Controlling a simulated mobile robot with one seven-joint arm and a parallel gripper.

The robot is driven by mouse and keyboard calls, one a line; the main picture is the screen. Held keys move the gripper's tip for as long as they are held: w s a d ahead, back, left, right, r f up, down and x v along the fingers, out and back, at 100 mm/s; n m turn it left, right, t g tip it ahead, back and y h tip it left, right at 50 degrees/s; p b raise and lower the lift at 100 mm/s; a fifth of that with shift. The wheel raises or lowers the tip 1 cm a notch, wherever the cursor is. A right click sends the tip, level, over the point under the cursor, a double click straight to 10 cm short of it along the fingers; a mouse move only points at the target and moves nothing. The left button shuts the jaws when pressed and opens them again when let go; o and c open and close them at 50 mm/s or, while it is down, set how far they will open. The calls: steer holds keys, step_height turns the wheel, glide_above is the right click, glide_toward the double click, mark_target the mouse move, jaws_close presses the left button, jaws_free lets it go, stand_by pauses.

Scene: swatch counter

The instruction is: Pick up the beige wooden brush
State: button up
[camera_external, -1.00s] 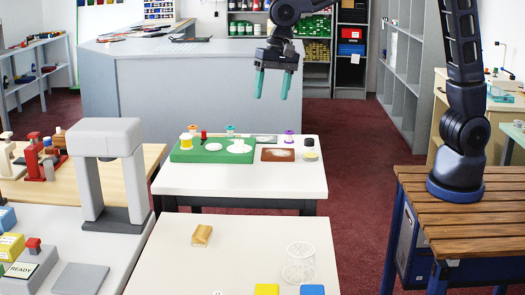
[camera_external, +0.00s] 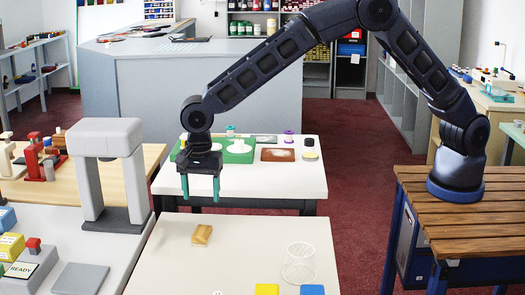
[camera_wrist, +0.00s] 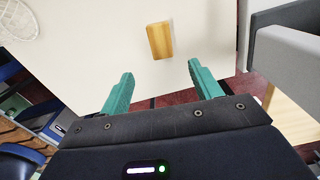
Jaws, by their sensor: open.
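The beige wooden brush (camera_external: 202,235) lies on the near white table (camera_external: 225,270), toward its back left. It also shows in the wrist view (camera_wrist: 160,41), beyond the fingertips and roughly between their lines. My gripper (camera_external: 201,199) has teal fingers pointing down, spread apart and empty. It hangs above and behind the brush in the external view, apart from it. In the wrist view both fingers of my gripper (camera_wrist: 160,72) show with a wide gap between them.
A wire mesh cup (camera_external: 299,264), a yellow block (camera_external: 267,290) and a blue block (camera_external: 312,290) are on the near table's right. A grey press-like stand (camera_external: 106,140) rises at left. The second white table (camera_external: 310,182) behind holds a green tray (camera_external: 239,157).

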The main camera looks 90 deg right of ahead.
mark_target(202, 231)
steer(key=f, duration=1.2)
steer(key=shift+w+a+f, duration=0.1)
steer(key=shift+w+a, duration=0.1)
steer(key=shift+a, duration=0.15)
steer(key=c, duration=1.1)
